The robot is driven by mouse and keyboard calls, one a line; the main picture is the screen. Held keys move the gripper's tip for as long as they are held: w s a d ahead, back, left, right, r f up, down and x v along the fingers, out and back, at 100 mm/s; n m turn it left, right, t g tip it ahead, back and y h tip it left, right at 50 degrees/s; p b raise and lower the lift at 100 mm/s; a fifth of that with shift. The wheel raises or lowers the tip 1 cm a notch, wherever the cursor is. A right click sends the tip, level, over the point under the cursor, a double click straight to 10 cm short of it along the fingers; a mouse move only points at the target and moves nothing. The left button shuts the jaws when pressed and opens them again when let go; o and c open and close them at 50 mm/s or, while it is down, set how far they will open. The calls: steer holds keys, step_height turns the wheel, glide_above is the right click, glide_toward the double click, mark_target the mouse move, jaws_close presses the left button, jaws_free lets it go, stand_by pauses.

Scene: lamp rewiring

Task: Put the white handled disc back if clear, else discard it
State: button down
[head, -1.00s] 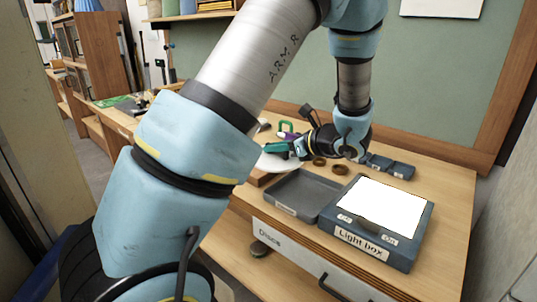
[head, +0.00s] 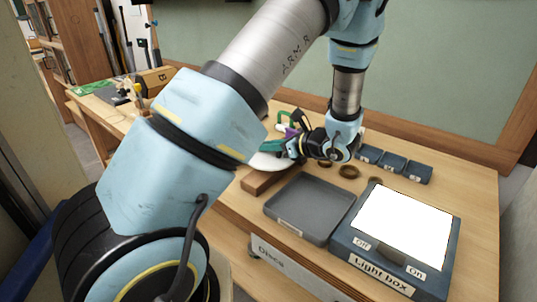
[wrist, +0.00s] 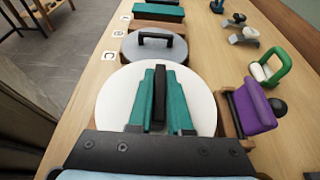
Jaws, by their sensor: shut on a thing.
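The white disc (wrist: 190,95) lies below my gripper, its black handle (wrist: 159,90) upright between the teal fingers. My gripper (wrist: 159,105) is shut on that handle. In the head view the white disc (head: 264,161) is mostly hidden behind my arm and gripper (head: 280,146), near the back left of the bench. I cannot tell whether the disc touches the surface. A grey disc (wrist: 172,48) with its own black handle lies just beyond it in the wrist view. The light box (head: 368,262) stands at the front right, its top panel bright white.
A grey open tray (head: 312,205) sits left of the light box, above the drawer labelled Discs (head: 275,262). A wooden block (head: 262,181) is by the disc. Small dark bins (head: 392,164) and brown rings (head: 348,172) lie behind. Purple (wrist: 254,108) and green-handled (wrist: 272,66) things stand right of the disc.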

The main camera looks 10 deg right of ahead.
mark_target(273, 157)
steer(key=shift+f+p, duration=0.5)
steer(key=shift+f, duration=1.35)
steer(key=shift+f, duration=0.15)
steer(key=c, duration=0.8)
jaws_free()
steer(key=shift+c, duration=0.2)
